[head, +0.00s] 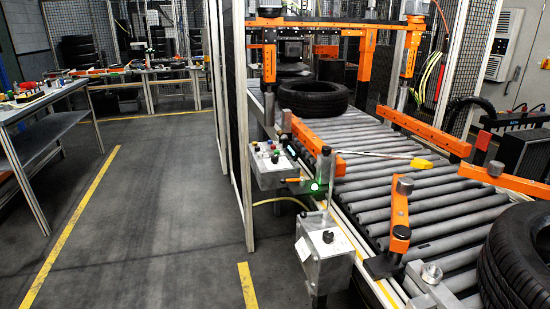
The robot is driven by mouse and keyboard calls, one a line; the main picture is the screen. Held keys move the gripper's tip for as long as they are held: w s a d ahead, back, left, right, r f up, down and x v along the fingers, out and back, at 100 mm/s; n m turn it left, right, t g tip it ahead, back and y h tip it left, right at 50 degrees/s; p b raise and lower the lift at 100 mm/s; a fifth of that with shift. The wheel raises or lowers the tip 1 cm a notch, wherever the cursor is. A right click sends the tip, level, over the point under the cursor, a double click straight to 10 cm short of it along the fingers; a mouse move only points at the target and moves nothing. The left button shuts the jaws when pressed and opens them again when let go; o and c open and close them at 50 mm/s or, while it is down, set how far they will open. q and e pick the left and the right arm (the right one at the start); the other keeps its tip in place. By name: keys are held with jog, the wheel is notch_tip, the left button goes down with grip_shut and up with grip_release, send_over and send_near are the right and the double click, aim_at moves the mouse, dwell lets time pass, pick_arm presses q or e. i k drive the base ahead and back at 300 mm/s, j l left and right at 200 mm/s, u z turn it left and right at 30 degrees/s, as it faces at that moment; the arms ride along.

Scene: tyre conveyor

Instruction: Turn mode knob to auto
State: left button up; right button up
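A grey control box (278,172) with several coloured buttons or knobs on its sloped top is mounted beside the conveyor, near the middle of the head view. A second metal box (324,262) stands lower and nearer, with a small dark knob (327,237) on it. I cannot tell which control is the mode knob. Its setting and any labels are too small to read. Neither of my grippers shows in this view.
A roller conveyor (375,165) with orange guide arms carries one tyre (313,98) at the back and another (520,258) at the right. A fence post (243,130) stands left of the control box. The floor (165,215) at left is clear, with a workbench (45,98) beyond.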

aim_at(274, 159)
jog(key=i+j+z, duration=0.3)
jog(key=i, duration=0.35)
jog(key=i+j+z, duration=0.35)
jog(key=i, duration=0.25)
jog(key=j, duration=0.1)
